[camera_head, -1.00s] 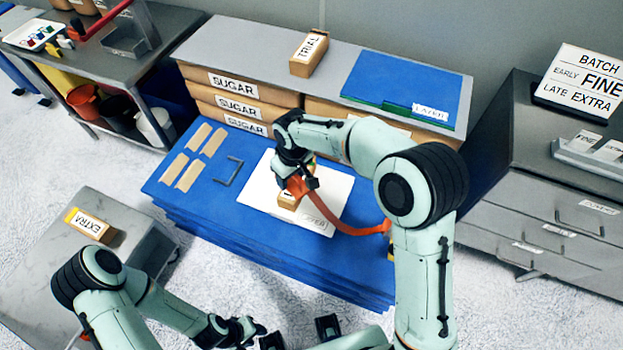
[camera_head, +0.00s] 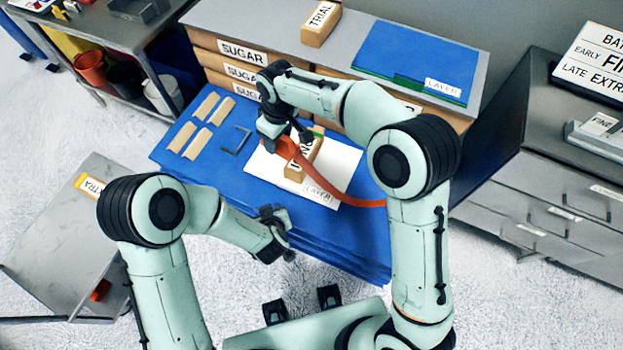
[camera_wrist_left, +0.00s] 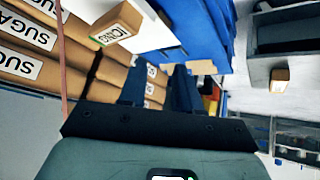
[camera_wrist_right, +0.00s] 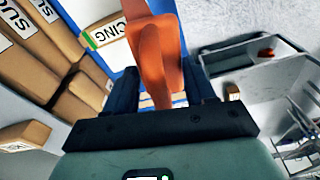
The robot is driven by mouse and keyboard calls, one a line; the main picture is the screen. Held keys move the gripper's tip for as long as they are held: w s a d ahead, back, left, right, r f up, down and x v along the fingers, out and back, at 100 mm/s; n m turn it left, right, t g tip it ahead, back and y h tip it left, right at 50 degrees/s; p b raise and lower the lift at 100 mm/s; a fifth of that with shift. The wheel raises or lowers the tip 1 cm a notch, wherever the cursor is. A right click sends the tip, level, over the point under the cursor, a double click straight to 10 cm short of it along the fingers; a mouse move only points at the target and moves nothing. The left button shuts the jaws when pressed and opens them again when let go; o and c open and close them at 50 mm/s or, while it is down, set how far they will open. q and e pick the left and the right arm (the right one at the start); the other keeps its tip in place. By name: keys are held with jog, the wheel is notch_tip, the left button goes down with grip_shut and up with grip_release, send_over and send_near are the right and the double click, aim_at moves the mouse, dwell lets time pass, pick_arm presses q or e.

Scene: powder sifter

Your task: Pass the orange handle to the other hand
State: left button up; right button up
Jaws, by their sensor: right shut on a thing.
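The orange handle (camera_head: 325,184) is a long curved piece. My right gripper (camera_head: 287,143) is shut on its broad end, above the blue work surface. In the right wrist view the handle (camera_wrist_right: 160,58) stands between my right fingers (camera_wrist_right: 157,92). Its other end runs right in the head view, toward my right arm. My left gripper (camera_head: 277,228) is empty, lower and nearer than the right one, apart from the handle. In the left wrist view the two left fingers (camera_wrist_left: 157,88) stand apart with a gap between them.
A box labelled ICING (camera_head: 301,165) stands on a white sheet (camera_head: 345,170) close beside the right gripper. Sugar boxes (camera_head: 242,52) and a TRIAL box (camera_head: 321,22) are behind. An EXTRA box (camera_head: 92,186) is on the left cart (camera_head: 55,240). Drawers (camera_head: 545,215) stand at the right.

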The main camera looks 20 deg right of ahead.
pick_arm(q)
jog(key=d+r+t, duration=0.2)
jog(key=d+r, duration=0.2)
jog(key=r, duration=0.3)
jog(key=d+r+t, duration=0.2)
jog(key=d+r, duration=0.2)
jog(key=r, duration=0.3)
jog(key=t+y, duration=0.1)
jog(key=y, duration=0.1)
send_near(294, 148)
jog(key=x, duration=0.8)
jog(key=shift+w+f, duration=0.1)
grip_shut()
jog(key=shift+t, duration=0.3)
pick_arm(e)
jog(key=o, duration=1.2)
jog(key=shift+o, duration=0.2)
